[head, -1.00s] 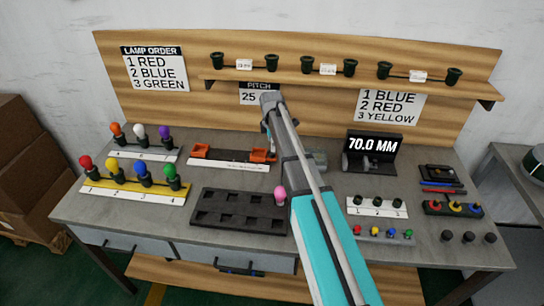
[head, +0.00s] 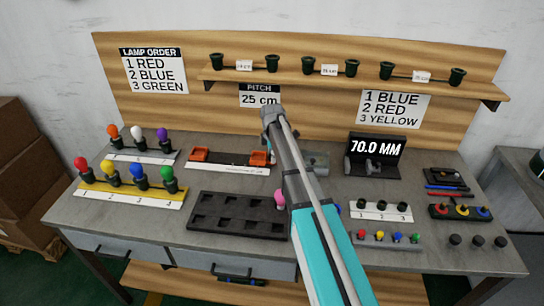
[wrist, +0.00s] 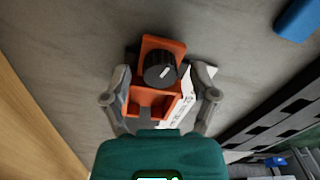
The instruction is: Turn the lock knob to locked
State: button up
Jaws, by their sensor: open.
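The black lock knob (wrist: 160,68) with a white pointer mark sits on an orange block (wrist: 152,104) in the wrist view. The mark points up and to the right in that picture. My gripper (wrist: 161,74) is open, with one finger on each side of the knob and block; I cannot tell whether either finger touches. In the head view my gripper (head: 268,144) is over the right orange block (head: 257,158) of the two-block fixture. The knob itself is too small or hidden there. The left orange block (head: 199,154) is clear of my gripper.
A black tray with recesses (head: 237,199) lies in front of the fixture, with a pink-topped piece (head: 280,197) at its right end. Lamp racks stand to the left. A 70.0 MM display (head: 375,147) stands to the right. The wooden backboard (head: 220,110) rises behind.

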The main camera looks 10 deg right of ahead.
grip_shut()
dwell(0.5)
jog(key=m, duration=0.8)
jog(key=shift+m, duration=0.4)
dwell(0.4)
grip_release()
